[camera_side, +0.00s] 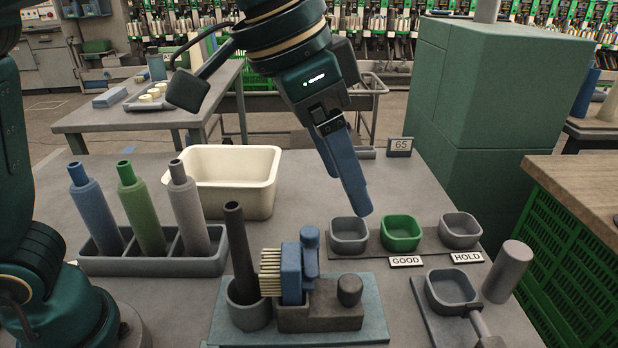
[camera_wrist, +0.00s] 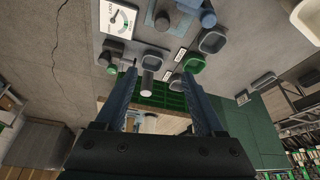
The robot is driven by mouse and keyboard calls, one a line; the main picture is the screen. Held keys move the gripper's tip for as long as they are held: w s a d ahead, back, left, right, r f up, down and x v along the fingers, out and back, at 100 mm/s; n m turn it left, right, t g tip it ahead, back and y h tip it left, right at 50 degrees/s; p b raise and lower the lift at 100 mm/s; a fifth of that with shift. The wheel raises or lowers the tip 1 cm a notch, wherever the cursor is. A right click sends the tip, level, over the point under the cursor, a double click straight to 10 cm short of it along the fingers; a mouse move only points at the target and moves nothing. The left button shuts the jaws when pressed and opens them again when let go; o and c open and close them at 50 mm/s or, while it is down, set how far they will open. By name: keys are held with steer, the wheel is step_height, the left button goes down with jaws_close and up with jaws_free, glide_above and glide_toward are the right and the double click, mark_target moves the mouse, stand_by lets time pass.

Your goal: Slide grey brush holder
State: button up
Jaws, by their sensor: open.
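The grey brush holder (camera_side: 320,312) is a low dark grey block with a round knob (camera_side: 349,290). It stands on a blue-grey base plate (camera_side: 360,330) at the front middle of the table in the side view. A blue brush (camera_side: 291,272) with pale bristles pointing left stands upright at its left end. In the wrist view only part of this area shows at the top edge, so the holder is not clear there. My gripper (camera_side: 360,210) is open and empty, above and behind the holder, with its fingers pointing down. Its two spread fingers also show in the wrist view (camera_wrist: 160,72).
A grey cup (camera_side: 248,312) with a tall dark rod stands left of the brush. Behind are small trays, including a green one (camera_side: 401,230). A grey cylinder (camera_side: 508,272) stands right. A spool rack (camera_side: 150,262) and cream bin (camera_side: 225,205) are left.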

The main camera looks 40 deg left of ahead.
glide_above(351, 281)
steer(key=s+a, duration=0.1)
steer(key=s, duration=0.1)
step_height(351, 281, down, 12)
steer(key=shift+x, duration=2.35)
jaws_close()
steer(key=shift+a+r, duration=0.1)
